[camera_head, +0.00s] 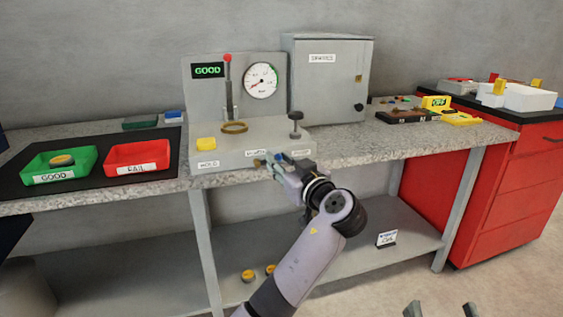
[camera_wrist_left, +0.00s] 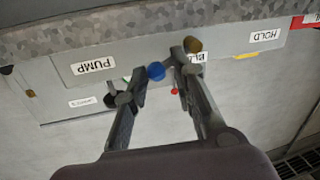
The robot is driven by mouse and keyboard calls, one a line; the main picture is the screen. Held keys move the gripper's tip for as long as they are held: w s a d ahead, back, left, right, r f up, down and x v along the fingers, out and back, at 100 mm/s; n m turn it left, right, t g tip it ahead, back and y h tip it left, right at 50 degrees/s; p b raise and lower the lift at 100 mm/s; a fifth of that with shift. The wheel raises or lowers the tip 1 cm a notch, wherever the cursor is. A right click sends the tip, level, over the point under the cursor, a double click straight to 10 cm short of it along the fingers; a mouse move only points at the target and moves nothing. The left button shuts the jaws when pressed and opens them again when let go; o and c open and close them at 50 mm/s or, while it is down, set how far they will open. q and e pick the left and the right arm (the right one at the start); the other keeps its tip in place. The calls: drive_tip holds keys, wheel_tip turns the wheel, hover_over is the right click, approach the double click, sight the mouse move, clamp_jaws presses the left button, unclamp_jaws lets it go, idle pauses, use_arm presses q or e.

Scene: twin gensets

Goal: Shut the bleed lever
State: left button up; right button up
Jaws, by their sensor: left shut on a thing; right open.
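The bleed lever shows as a blue knob (camera_wrist_left: 156,71) at the front face of the grey test bench (camera_head: 222,163). It sits near a label (camera_wrist_left: 196,57) that is partly hidden by a finger. My left gripper (camera_head: 272,163) is at this front face, its fingers on either side of the blue knob and shut on it. A brass knob (camera_wrist_left: 193,45) is close beside one fingertip. The lever's stem and exact angle are hard to make out. My right gripper (camera_head: 441,310) is open and empty at the bottom edge of the head view, away from the bench.
A gauge (camera_head: 261,80), a red-tipped upright lever (camera_head: 228,75) and a "GOOD" display (camera_head: 208,71) stand behind. Green (camera_head: 82,173) and red (camera_head: 138,167) trays lie at left. A grey cabinet (camera_head: 327,85) stands at back; a red tool cabinet (camera_head: 510,180) is at right.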

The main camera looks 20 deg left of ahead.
use_arm(q)
drive_tip(key=shift+r, duration=0.1)
clamp_jaws()
use_arm(e)
drive_tip(key=shift+r, duration=0.15)
drive_tip(key=shift+w, duration=0.1)
use_arm(q)
drive_tip(key=shift+w+d+m, duration=0.1)
drive_tip(key=shift+m, duration=0.2)
drive_tip(key=shift+f+m, duration=0.4)
drive_tip(key=shift+m, duration=0.1)
drive_tip(key=shift+f+m+t+p, duration=0.3)
drive_tip(key=shift+f+m+t, duration=0.15)
drive_tip(key=shift+m, duration=0.75)
use_arm(e)
drive_tip(key=shift+w+d+f+g, duration=0.1)
drive_tip(key=shift+w+f+g, duration=0.1)
drive_tip(key=shift+f+g, duration=0.95)
drive_tip(key=shift+f+t, duration=0.25)
drive_tip(key=shift+t, duration=0.1)
use_arm(q)
drive_tip(key=shift+o, duration=1.4)
unclamp_jaws()
drive_tip(key=o, duration=0.4)
drive_tip(key=shift+w+f+g, duration=0.1)
drive_tip(key=shift+w+g, duration=0.05)
drive_tip(key=shift+g, duration=0.1)
drive_tip(key=shift+c, duration=0.2)
use_arm(e)
drive_tip(key=shift+w, duration=0.1)
